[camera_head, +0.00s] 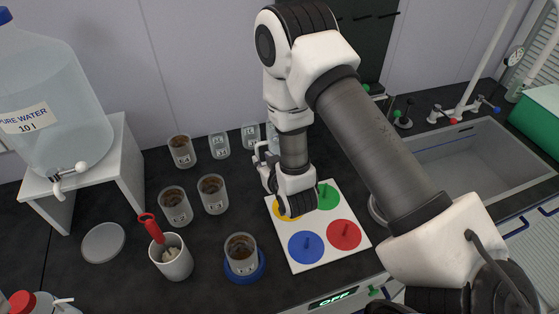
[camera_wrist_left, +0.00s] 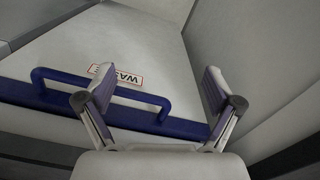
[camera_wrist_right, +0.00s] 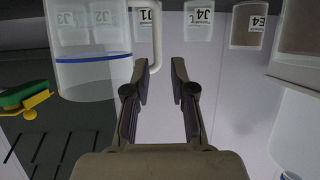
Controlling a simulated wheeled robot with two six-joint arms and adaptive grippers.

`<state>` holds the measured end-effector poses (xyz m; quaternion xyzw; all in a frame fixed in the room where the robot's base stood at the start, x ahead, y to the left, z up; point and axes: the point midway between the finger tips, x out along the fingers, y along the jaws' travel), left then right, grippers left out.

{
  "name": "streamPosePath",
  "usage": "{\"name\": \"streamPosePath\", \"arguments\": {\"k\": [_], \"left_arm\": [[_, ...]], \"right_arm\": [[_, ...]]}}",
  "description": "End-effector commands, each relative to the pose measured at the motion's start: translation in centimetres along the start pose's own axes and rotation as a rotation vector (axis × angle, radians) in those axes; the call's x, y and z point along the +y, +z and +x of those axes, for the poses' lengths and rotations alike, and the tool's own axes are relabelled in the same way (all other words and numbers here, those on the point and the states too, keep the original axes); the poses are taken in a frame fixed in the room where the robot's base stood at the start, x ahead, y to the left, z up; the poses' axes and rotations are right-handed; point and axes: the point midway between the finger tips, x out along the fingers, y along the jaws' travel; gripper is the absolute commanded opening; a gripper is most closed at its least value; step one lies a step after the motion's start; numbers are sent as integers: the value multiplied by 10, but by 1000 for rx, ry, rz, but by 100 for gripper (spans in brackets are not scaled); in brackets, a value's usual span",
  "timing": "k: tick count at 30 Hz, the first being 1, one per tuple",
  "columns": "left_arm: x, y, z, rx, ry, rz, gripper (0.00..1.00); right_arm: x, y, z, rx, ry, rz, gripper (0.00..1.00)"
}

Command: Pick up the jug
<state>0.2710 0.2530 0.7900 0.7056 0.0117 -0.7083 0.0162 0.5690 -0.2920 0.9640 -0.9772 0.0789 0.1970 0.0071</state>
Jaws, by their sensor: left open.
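The jug (camera_wrist_right: 92,75) is clear with a blue line around it and a pale handle (camera_wrist_right: 157,38). It stands out at the upper left of the right wrist view. My right gripper (camera_wrist_right: 160,78) is open and empty, with the jug's handle just beyond the fingertips, near the gap between them. In the head view the right gripper (camera_head: 262,160) points toward the back row of jars, and my right arm hides most of that spot, so I cannot make out the jug there. My left gripper (camera_wrist_left: 160,90) is open and empty in the left wrist view.
Labelled jars (camera_head: 182,152) stand left of the right gripper. A white board with coloured discs (camera_head: 325,250) lies below it. A white cup (camera_head: 172,262) holds a red-handled tool. A sink (camera_head: 460,165) is right. A blue handle (camera_wrist_left: 90,112) on a waste bin faces my left gripper.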

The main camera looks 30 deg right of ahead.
Motion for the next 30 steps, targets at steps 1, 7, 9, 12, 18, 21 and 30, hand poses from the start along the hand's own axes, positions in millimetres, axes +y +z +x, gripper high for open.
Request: {"name": "streamPosePath", "arguments": {"k": [1, 7, 9, 12, 18, 21, 30], "left_arm": [[0, 0, -2, 0, 0, 0, 92], [0, 0, -14, 1, 0, 0, 92], [0, 0, -22, 0, 0, 0, 92], [0, 0, -33, 1, 0, 0, 92], [0, 0, -33, 1, 0, 0, 92], [0, 0, -33, 0, 0, 0, 92], [0, 0, -33, 0, 0, 0, 92]], "right_arm": [[0, -1, 5, 1, 0, 1, 24], [1, -2, 29, 1, 0, 1, 24], [2, -3, 39, 0, 0, 0, 24], [4, -1, 58, 2, 1, 0, 24], [4, 3, 77, 0, 0, 0, 24], [4, 4, 77, 0, 0, 0, 24], [4, 2, 76, 2, 0, 0, 0]]}}
